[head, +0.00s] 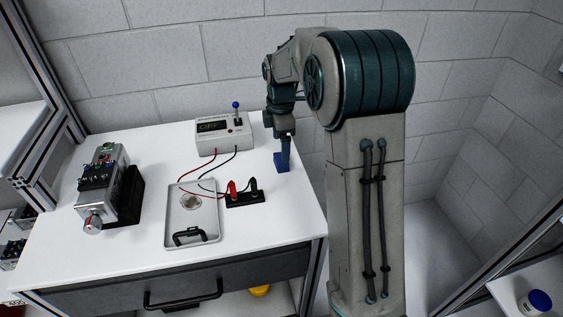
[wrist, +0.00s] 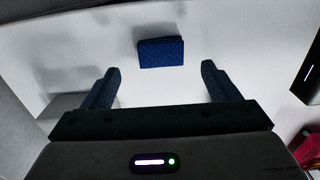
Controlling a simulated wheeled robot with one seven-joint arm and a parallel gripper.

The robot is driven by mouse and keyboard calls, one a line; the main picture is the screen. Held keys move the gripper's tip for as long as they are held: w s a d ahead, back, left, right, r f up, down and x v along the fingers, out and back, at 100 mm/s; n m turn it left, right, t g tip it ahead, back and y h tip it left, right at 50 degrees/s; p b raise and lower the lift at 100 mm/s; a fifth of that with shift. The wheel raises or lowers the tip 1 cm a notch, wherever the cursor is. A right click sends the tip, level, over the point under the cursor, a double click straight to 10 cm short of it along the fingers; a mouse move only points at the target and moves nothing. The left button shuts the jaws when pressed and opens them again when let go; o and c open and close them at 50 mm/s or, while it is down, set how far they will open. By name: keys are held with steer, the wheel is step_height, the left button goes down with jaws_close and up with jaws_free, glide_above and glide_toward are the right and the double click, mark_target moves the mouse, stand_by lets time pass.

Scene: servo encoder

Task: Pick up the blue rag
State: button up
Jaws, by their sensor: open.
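The blue rag (wrist: 161,52) is a small dark blue folded block on the white table, just ahead of my fingers and between their lines in the wrist view. In the head view the rag (head: 281,167) shows near the table's right edge. My gripper (wrist: 158,85) is open and empty, with its two blue fingers apart. In the head view my gripper (head: 285,150) points down close to the rag and hides part of it. I cannot tell from the head view whether it touches the rag.
On the white table (head: 135,240) stand a grey control box (head: 222,133) with a lever, a metal tray (head: 178,222), a black terminal block (head: 245,198) with red and black plugs, and a servo unit (head: 105,190) at left. Wires run from the box. A drawer (head: 190,280) is below.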

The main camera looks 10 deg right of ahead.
mark_target(281, 162)
step_height(281, 162, down, 5)
steer(key=shift+s+f+p, duration=0.1)
steer(key=shift+f+p, duration=0.05)
steer(key=shift+p, duration=0.2)
steer(key=c, duration=1.1)
steer(key=shift+o, duration=0.2)
